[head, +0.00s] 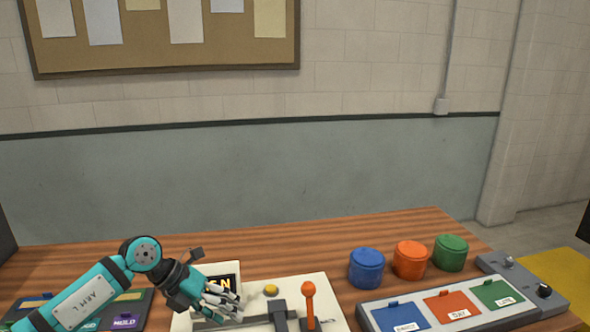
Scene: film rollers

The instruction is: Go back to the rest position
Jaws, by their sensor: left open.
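My left gripper (222,299) is at the lower left of the head view, at the end of my teal arm. Its light fingers are spread open over the left part of a white machine (335,292) on the table, in front of a dark label plate. I see nothing held in them. I cannot tell whether the fingers touch the machine. The machine bears a yellow button (271,290) and a lever with an orange handle (309,302), both right of the gripper. My right gripper is not in view.
On the wooden table (290,250) stand blue (366,268), orange (410,260) and green (450,252) round containers. A grey panel (500,318) with coloured labelled plates lies in front of them. A dark panel (131,308) is partly behind my left arm. The table's back strip is clear.

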